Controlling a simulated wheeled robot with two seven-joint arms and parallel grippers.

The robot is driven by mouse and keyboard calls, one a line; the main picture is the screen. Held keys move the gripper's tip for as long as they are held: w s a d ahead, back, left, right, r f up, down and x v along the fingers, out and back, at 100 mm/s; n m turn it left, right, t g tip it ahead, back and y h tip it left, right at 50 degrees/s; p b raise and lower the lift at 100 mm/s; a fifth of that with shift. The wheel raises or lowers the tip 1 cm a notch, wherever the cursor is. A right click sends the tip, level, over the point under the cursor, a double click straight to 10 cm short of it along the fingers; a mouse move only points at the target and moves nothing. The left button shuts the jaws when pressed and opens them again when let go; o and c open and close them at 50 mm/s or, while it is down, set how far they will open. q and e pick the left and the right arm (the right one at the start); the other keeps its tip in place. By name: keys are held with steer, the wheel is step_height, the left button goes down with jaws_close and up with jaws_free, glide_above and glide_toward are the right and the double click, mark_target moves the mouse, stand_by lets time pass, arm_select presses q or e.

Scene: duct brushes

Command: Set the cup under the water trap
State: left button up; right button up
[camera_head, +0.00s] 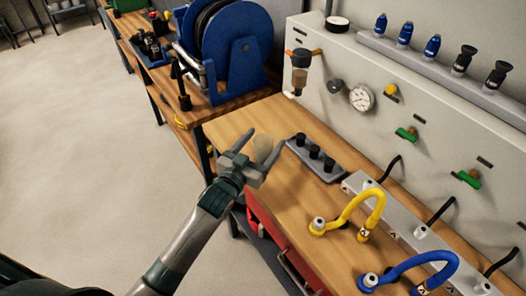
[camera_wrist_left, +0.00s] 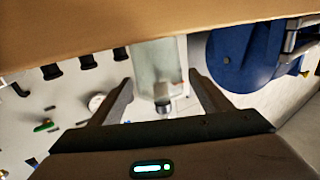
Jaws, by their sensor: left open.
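The cup (camera_head: 263,148) is a pale, see-through vessel at the near left end of the wooden bench. My left gripper (camera_head: 256,152) is open with its fingers on either side of the cup. In the left wrist view, which looks upside down, the cup (camera_wrist_left: 157,65) shows between the two open fingers, its base toward the bench top. I cannot tell whether either finger touches it. The water trap (camera_head: 299,80) hangs on the grey panel, beyond the cup, with a brown clear bowl. A small dark fitting behind the cup in the wrist view cannot be identified surely. My right gripper is not in view.
A grey block with black knobs (camera_head: 315,158) lies just right of the cup. Yellow (camera_head: 350,212) and blue (camera_head: 410,268) hoses stand nearer. A gauge (camera_head: 362,98) is on the panel. A blue reel (camera_head: 237,45) stands on the left bench.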

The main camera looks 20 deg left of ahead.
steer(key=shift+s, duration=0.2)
arm_select(q)
steer(key=shift+c, duration=0.9)
steer(key=c, duration=1)
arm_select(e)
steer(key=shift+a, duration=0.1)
arm_select(q)
steer(key=shift+r, duration=0.1)
steer(key=shift+c, duration=0.2)
